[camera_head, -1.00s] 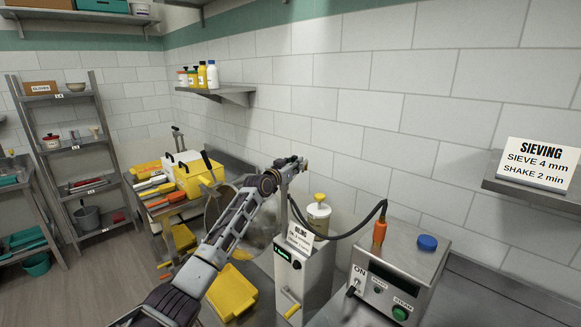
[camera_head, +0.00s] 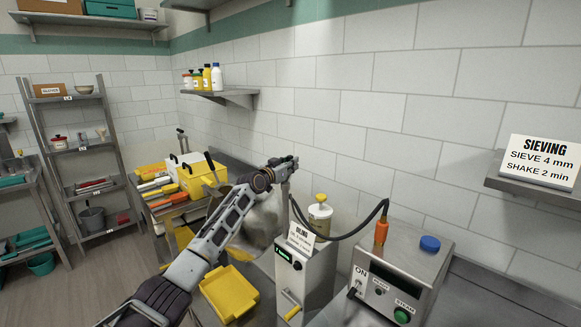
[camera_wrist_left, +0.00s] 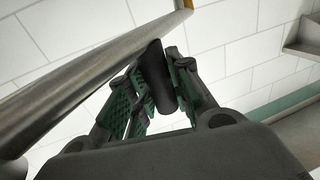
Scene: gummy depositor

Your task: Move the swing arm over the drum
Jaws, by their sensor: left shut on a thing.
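My left gripper (camera_head: 282,169) is raised near the top of the oiling unit (camera_head: 300,275). In the left wrist view its green-padded fingers (camera_wrist_left: 155,90) are shut on a dark handle (camera_wrist_left: 161,75). A long steel bar (camera_wrist_left: 85,75), apparently the swing arm, runs diagonally beside the handle. In the head view the swing arm is mostly hidden by my gripper; a thin grey post (camera_head: 285,205) shows below it. The steel drum (camera_head: 263,222) stands behind my left forearm, which hides much of it. My right gripper is not in view.
A yellow tray (camera_head: 229,291) lies below my forearm. A yellow-capped bottle (camera_head: 320,214) stands behind the oiling unit. A steam unit (camera_head: 400,275) with a dark hose stands to the right. Yellow and white bins (camera_head: 200,176) are at the back left.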

